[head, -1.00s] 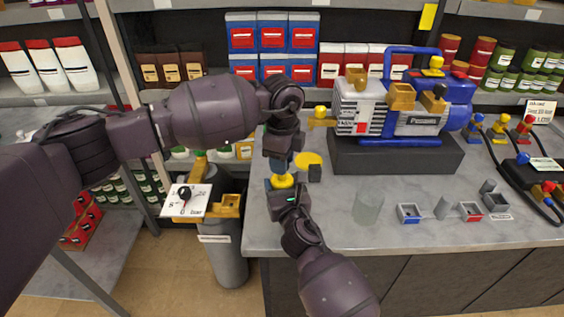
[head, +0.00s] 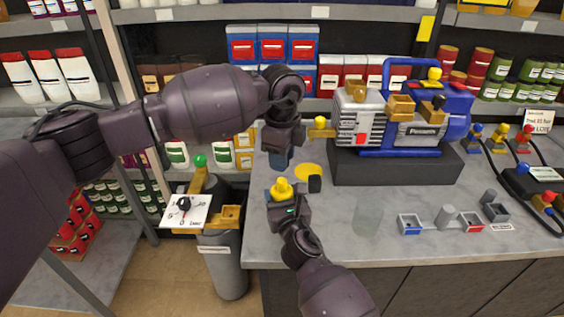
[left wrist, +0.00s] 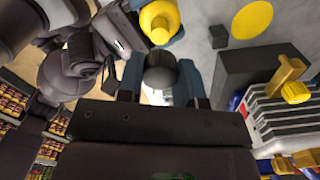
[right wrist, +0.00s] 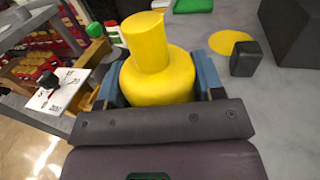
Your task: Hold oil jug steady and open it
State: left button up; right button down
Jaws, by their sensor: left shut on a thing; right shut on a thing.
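The yellow oil jug (head: 281,188) is upright at the left end of the counter. My right gripper (head: 284,198) is shut around its body. In the right wrist view, the jug (right wrist: 157,75) fills the space between the blue-grey fingers, and its tapered spout points up with no cap visible on it. My left gripper (head: 280,160) is above the jug, apart from it. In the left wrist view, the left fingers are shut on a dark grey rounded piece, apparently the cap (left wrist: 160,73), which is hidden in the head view.
A yellow disc (head: 309,172) and a small dark block (head: 315,184) are just right of the jug. The blue and silver pump (head: 400,118) stands on a dark plinth behind. A clear glass (head: 368,215) and small trays (head: 412,224) are to the right. A grey bin (head: 222,262) stands left of the counter.

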jog(key=shift+c, duration=0.8)
grip_release()
